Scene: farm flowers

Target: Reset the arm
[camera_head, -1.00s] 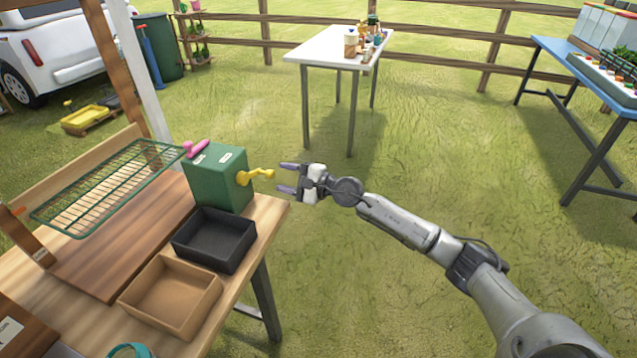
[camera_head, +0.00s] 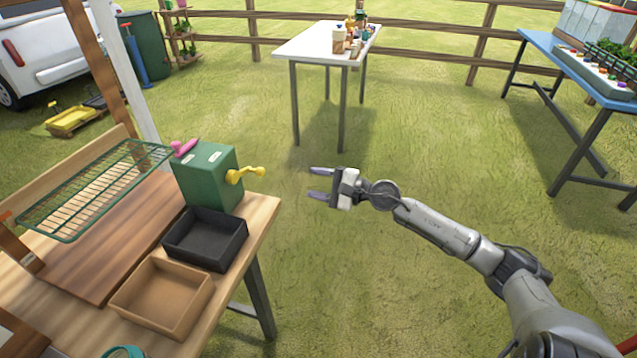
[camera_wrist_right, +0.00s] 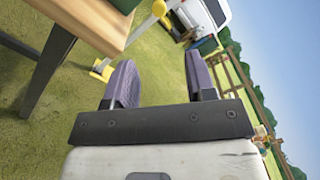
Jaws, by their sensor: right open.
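My right gripper (camera_head: 322,184) is open and empty over the grass in the head view. It is to the right of the wooden table (camera_head: 262,222) and apart from it. Its two grey-purple fingers also show spread apart in the right wrist view (camera_wrist_right: 160,82), with nothing between them. A green box (camera_head: 207,176) with a yellow crank (camera_head: 245,174) and a pink handle (camera_head: 184,148) stands at the table's right corner, left of the gripper. My left gripper is not in view.
A black tray (camera_head: 205,238) and a brown tray (camera_head: 161,296) sit on the wooden table near a green wire rack (camera_head: 95,190). A white table (camera_head: 300,46) with small items stands behind. A blue table (camera_head: 560,60) is at the far right. Open grass lies between.

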